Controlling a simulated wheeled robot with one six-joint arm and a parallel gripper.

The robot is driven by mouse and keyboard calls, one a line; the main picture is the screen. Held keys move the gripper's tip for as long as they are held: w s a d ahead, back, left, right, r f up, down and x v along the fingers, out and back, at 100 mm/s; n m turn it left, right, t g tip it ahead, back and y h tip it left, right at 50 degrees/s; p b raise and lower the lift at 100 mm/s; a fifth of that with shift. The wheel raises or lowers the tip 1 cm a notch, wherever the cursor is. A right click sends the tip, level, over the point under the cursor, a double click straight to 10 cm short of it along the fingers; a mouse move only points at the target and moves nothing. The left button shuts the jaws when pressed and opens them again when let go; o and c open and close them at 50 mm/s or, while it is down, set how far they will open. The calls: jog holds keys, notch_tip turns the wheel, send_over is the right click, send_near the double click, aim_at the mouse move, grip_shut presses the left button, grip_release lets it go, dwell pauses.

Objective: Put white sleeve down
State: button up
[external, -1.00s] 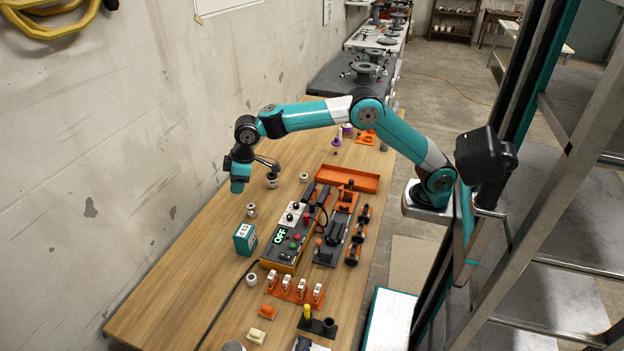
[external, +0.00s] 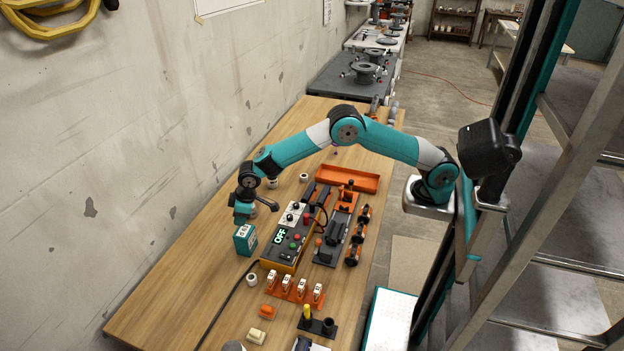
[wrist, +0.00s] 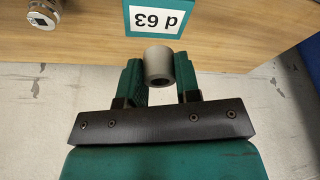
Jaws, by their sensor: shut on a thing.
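The white sleeve (wrist: 158,66), a short pale tube with a dark bore, sits between the two green fingers of my gripper (wrist: 160,80) in the wrist view. My gripper is shut on it. In the external view my gripper (external: 243,214) is low over the wall side of the table, just behind the green-and-white box (external: 245,240). The sleeve cannot be made out there. The box marked d 63 (wrist: 168,17) also shows just beyond the sleeve in the wrist view. Whether the sleeve touches the table cannot be told.
A metal fitting (wrist: 42,12) stands at the upper left of the wrist view. The control box reading OFF (external: 284,247) is to the right of the green-and-white box. Other pale rings (external: 252,280) stand on the table (external: 190,270). Bare wood lies left of the box.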

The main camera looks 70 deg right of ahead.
aim_at(244, 230)
jog(key=shift+f, duration=2)
jog(key=shift+f, duration=0.15)
jog(key=o, duration=0.9)
